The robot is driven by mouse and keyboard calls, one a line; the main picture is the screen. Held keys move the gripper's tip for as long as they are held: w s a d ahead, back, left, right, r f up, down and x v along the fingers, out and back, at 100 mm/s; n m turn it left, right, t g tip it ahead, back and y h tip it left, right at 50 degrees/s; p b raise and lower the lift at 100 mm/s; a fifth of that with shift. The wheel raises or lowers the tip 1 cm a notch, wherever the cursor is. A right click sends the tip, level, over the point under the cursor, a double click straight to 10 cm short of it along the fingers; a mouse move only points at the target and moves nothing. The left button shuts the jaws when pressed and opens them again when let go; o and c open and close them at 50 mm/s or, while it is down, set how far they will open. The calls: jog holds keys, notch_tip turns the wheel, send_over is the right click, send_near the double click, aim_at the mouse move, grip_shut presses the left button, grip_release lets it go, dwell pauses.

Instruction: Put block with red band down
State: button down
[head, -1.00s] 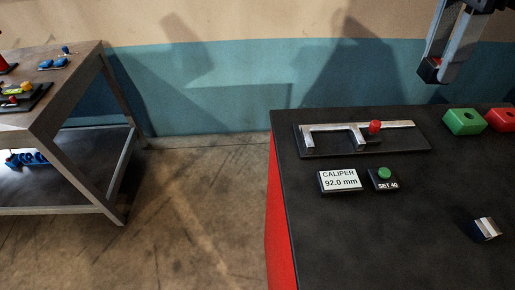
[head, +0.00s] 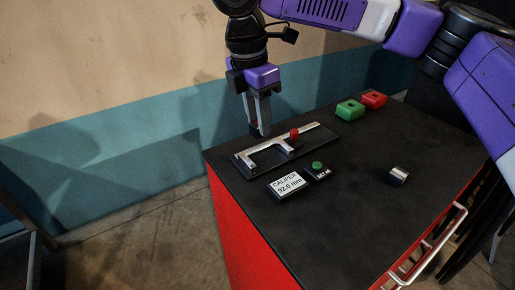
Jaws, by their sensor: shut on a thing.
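My gripper (head: 262,130) points down at the far side of the dark bench top (head: 345,215), just behind the caliper (head: 268,152) in the picture. It is shut on a small dark block at its fingertips. The block is mostly hidden by the fingers, and its red band cannot be made out now. Whether the block touches the bench or the caliper plate cannot be told. The silver caliper lies on a black plate and has a red knob (head: 294,134).
A display (head: 287,184) reads CALIPER 92.0 mm, beside a green button (head: 317,166). Another dark block with a pale band (head: 398,175) sits at the right. A green holder (head: 350,110) and a red holder (head: 374,99) stand at the back. The front middle is clear.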

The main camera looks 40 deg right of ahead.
aim_at(255, 125)
notch_tip(255, 125, down, 8)
jog(key=shift+f+p, duration=0.15)
jog(key=shift+p, duration=0.15)
dwell(0.3)
jog(key=c, duration=1.1)
grip_release()
jog(key=shift+d+f, duration=0.1)
jog(key=r, duration=0.4)
jog(key=a+r+b, duration=0.1)
jog(key=r, duration=0.7)
jog(key=shift+w+a, duration=0.15)
jog(key=shift+a, duration=0.25)
